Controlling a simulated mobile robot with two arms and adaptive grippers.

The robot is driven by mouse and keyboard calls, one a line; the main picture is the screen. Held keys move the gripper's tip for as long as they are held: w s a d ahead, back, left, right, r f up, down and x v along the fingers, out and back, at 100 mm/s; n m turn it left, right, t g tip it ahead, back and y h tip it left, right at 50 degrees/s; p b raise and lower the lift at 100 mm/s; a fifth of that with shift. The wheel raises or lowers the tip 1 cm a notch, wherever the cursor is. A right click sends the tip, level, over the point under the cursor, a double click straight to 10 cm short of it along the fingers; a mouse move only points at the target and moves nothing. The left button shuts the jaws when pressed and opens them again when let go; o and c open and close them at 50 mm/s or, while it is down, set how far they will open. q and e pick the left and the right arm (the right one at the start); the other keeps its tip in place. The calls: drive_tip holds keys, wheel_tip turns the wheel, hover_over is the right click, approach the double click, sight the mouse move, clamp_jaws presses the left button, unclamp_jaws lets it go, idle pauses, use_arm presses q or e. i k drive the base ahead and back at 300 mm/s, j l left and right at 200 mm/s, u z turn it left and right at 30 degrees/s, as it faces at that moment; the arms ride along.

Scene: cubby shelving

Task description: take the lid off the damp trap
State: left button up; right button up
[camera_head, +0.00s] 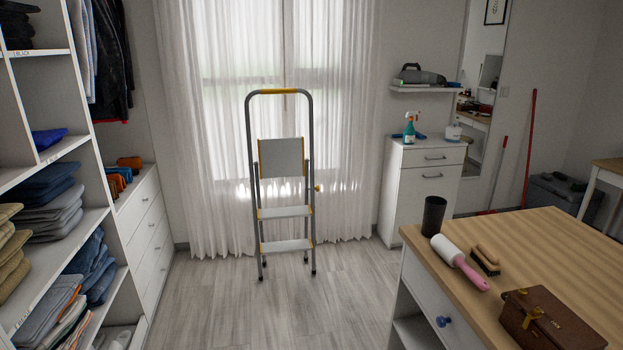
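No thing in the head view is clearly a damp trap with a lid. A small white container (453,132) stands on the white cabinet at the back right. It is too small in the picture to tell whether it is the damp trap or has a lid. White items (118,340) at the bottom left, low in the shelving, are cut off by the frame edge and unclear. Neither of my grippers is in view.
Shelving (95,222) with folded clothes stands at the left. A stepladder (282,185) stands before the curtained window. A wooden-topped island (540,240) at right holds a black cup (433,216), lint roller (458,262), brush (486,260) and brown box (548,322).

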sight(453, 128)
drive_tip(key=i+u, duration=0.2)
drive_tip(key=i, duration=1.6)
drive_tip(key=i+z, duration=0.35)
drive_tip(key=i, duration=0.25)
drive_tip(key=i+z, duration=0.3)
drive_tip(key=i, duration=0.3)
drive_tip(key=i+j+z, duration=0.35)
drive_tip(key=i, duration=0.2)
drive_tip(key=i+l+z, duration=0.3)
drive_tip(key=i+z, duration=0.15)
drive_tip(key=i, duration=0.4)
drive_tip(key=i+z, duration=0.5)
drive_tip(key=i, duration=0.3)
